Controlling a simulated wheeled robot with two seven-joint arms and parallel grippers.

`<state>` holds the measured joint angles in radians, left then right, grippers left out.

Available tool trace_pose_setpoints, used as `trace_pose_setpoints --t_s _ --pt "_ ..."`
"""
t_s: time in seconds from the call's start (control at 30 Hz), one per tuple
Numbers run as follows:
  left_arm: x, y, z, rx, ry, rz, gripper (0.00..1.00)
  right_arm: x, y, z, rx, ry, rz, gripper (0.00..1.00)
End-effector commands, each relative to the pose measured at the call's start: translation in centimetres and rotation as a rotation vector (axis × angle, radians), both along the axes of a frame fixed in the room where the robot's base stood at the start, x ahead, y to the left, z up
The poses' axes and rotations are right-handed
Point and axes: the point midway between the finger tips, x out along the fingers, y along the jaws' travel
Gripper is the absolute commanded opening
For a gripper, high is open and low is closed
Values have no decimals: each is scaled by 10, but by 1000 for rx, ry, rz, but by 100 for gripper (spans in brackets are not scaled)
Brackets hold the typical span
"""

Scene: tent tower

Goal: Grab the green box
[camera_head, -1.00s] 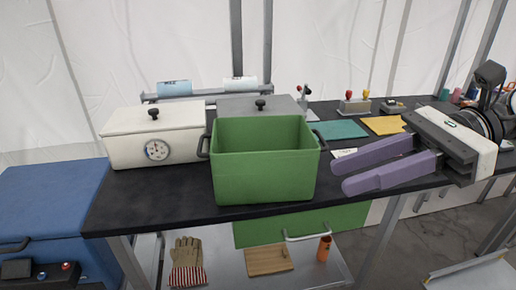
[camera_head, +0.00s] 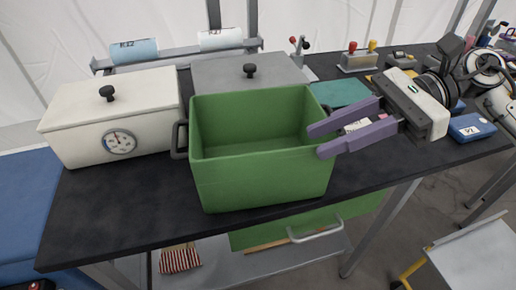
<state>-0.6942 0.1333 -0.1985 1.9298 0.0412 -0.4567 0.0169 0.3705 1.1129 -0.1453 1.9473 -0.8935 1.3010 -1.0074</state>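The green box (camera_head: 262,178) is an open-topped bin with dark side handles, standing upright on the dark table (camera_head: 110,215). It appears empty. My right gripper (camera_head: 318,137) comes in from the right with two purple fingers. The fingers are spread apart, with their tips at the box's right wall. The right handle is hidden behind the fingers, and I cannot tell whether they touch it. The left handle (camera_head: 180,139) is in plain view. My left gripper is not in view.
A white lidded box with a dial (camera_head: 112,115) stands left of the green box. A grey lidded box (camera_head: 250,75) is behind it. Bottle rolls (camera_head: 134,50), a teal sheet (camera_head: 340,93) and red-knobbed levers (camera_head: 355,58) lie farther back. The table's front strip is clear.

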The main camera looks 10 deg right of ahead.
Motion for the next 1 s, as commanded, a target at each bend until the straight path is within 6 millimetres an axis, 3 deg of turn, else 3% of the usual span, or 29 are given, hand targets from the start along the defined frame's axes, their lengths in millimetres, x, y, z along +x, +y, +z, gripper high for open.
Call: trace_pose_setpoints --t_s 0.07,0.27,0.63,0.93,1.0 --pt "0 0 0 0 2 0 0 0 1 -10 1 2 0 27" --pt "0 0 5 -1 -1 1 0 1 15 -13 0 -2 1 27" --pt "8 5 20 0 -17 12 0 4 64 -32 2 -1 0 27" --pt "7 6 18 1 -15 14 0 5 69 -36 1 -2 -1 27" --pt "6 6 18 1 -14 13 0 5 69 -36 0 -2 -1 18"
